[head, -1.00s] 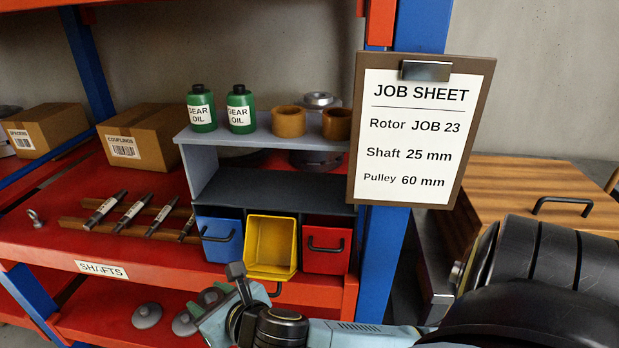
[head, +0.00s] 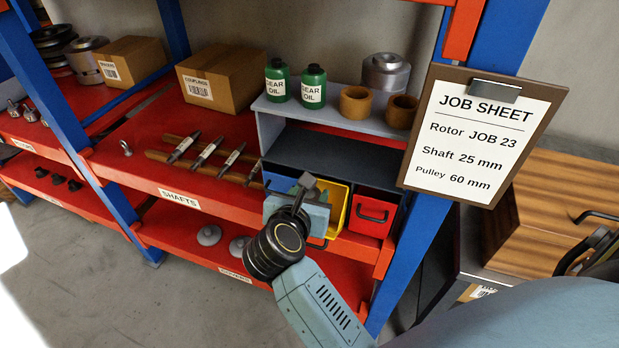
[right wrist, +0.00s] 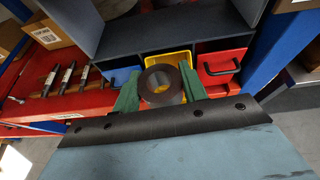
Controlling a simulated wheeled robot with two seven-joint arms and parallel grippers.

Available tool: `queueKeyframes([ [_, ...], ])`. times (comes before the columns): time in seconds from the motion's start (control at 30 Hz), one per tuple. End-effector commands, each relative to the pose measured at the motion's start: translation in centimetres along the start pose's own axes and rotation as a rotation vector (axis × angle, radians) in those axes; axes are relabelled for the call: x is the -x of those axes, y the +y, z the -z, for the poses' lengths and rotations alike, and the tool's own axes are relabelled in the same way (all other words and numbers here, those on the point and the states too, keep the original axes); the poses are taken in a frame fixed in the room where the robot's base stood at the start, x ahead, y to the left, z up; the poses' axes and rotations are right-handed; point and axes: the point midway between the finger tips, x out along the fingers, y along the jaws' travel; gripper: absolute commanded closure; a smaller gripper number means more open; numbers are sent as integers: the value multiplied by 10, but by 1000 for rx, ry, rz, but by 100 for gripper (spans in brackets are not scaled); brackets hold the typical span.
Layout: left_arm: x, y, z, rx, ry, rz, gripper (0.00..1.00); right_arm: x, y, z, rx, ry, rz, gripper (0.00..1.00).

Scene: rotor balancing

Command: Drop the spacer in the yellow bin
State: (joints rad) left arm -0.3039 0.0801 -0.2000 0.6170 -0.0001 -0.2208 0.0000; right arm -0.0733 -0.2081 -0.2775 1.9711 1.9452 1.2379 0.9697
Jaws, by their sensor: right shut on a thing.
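The spacer (right wrist: 148,84) is a dark ring held between the green fingers of my right gripper (right wrist: 160,92) in the right wrist view. The gripper is shut on it, with the ring's hole facing the camera. In the head view my right gripper (head: 298,208) is in front of the bins and covers much of the yellow bin (head: 340,204). The spacer cannot be made out there. My left gripper is not in view.
A red bin (head: 371,213) stands right of the yellow one, and a blue bin (head: 279,182) left of it, partly hidden. A grey shelf unit (head: 330,155) rises above the bins. Several shafts (head: 207,153) lie at left. The job sheet (head: 483,135) hangs at right.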

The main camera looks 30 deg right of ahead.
Motion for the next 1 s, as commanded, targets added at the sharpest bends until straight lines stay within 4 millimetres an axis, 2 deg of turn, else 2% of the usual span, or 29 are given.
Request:
queueKeyframes([
  [0.17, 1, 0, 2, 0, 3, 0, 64, -2, -1, -2, -10, -5, 24, 89],
  [0.8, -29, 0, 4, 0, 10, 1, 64, -73, -4, 11, -9, -6, 22, 89],
  [1.0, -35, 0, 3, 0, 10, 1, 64, -86, -4, 13, -11, -5, 21, 89],
])
